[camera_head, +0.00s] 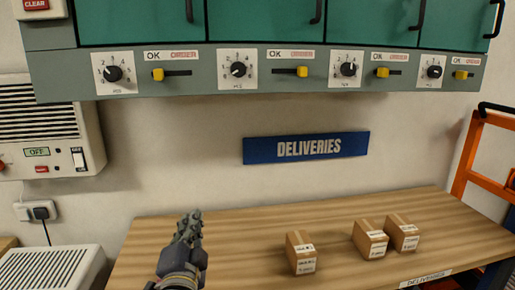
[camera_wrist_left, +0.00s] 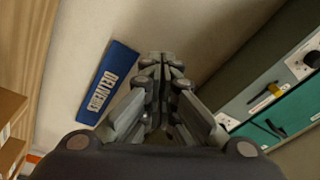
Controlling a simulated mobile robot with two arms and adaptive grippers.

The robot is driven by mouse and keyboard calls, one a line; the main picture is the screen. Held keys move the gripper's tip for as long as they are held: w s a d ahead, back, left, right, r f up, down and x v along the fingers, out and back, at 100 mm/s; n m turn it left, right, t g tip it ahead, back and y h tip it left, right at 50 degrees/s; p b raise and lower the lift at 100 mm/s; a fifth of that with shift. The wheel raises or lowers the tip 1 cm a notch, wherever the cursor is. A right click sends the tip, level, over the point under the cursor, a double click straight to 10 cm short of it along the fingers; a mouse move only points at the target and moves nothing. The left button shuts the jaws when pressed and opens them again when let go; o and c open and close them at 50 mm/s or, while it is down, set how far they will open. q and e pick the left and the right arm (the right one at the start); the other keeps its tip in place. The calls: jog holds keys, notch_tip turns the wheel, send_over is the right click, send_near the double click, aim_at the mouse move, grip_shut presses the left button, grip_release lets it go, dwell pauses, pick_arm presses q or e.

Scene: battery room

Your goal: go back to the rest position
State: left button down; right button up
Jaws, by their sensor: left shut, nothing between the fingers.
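My left gripper (camera_head: 190,228) stands upright over the left part of the wooden table in the head view, fingers pointing up and away. It is shut and holds nothing. In the left wrist view its fingers (camera_wrist_left: 162,62) come together at the tips, in front of the wall. My right gripper is in neither view.
Several small cardboard boxes, one of them nearest the gripper (camera_head: 301,252), stand on the table (camera_head: 240,222). A blue DELIVERIES sign (camera_head: 306,147) hangs on the wall. A green cabinet with knobs (camera_head: 238,69) overhangs the table. An orange frame (camera_head: 466,150) stands at right.

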pick_arm(q)
jog(key=s+a+f+n+g, duration=0.35)
jog(key=s+f, duration=0.35)
jog(key=f, duration=0.4)
jog(key=s+a+f+n+g, duration=0.25)
jog(key=s+f+g, duration=0.35)
jog(key=f, duration=0.5)
jog(key=s+f+n+g+h, duration=0.1)
jog(key=s+f+n+g, duration=0.3)
jog(key=s, duration=0.7)
jog(key=s+f+m+g+h, duration=0.1)
jog(key=s+f+g, duration=0.2)
jog(key=s+f, duration=0.6)
notch_tip(320, 180, down, 24)
jog(key=s+r, duration=0.1)
jog(key=s, duration=0.2)
jog(key=s+a+f+g, duration=0.2)
jog(key=s+f, duration=1.4)
jog(key=shift+s+a+f, duration=0.2)
jog(key=shift+s+f, duration=0.05)
jog(key=shift+f, duration=0.1)
